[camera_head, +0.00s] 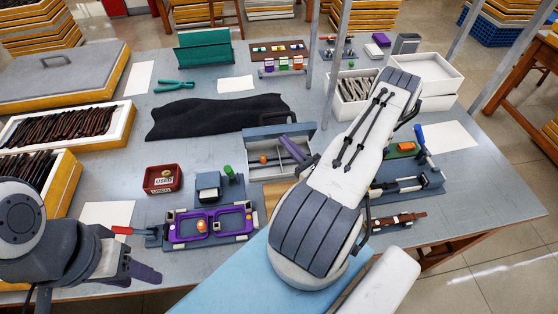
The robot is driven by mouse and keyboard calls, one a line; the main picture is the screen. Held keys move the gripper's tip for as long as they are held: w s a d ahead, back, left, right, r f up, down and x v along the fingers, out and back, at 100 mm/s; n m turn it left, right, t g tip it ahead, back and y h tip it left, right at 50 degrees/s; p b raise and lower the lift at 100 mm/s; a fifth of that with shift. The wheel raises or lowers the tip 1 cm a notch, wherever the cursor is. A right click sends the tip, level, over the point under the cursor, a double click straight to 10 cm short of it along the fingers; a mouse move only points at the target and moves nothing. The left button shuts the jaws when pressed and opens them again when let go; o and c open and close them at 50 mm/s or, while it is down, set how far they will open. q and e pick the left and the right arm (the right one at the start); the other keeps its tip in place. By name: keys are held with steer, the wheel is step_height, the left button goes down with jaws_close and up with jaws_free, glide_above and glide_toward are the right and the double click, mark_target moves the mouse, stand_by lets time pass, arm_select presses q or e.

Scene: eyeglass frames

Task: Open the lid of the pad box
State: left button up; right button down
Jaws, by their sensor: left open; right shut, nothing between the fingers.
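The pad box appears to be the grey compartment box (262,171) at mid-table. Its blue-grey lid (262,136) stands raised along the back edge, so the inside shows. An orange-tipped item (263,159) lies inside. My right gripper (288,143) has purple fingers, shut and empty, over the box in front of the raised lid; I cannot tell whether they touch it. My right arm hides the box's right end. My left gripper (145,273) is open at the table's lower left, well away from the box.
A purple eyeglass frame (190,228) sits on a dark fixture near the front, beside a red-handled tool (135,231). A red tray (162,179) and a black cloth (215,115) lie left of the box. White bins (424,74) stand at the back right.

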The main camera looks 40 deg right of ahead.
mark_target(284, 125)
steer(key=shift+w+d+r, duration=0.15)
steer(key=shift+w+d, duration=0.45)
steer(key=shift+w, duration=0.3)
steer(key=shift+w+d+r, duration=0.2)
steer(key=shift+w+d, duration=0.4)
steer(key=shift+w, duration=0.25)
steer(key=shift+w+d+r, duration=0.15)
steer(key=shift+w+d, duration=0.45)
steer(key=shift+w, duration=0.3)
stand_by(3.4)
steer(key=s+a, duration=0.2)
steer(key=s, duration=0.2)
steer(key=shift+a+f, duration=0.4)
stand_by(0.7)
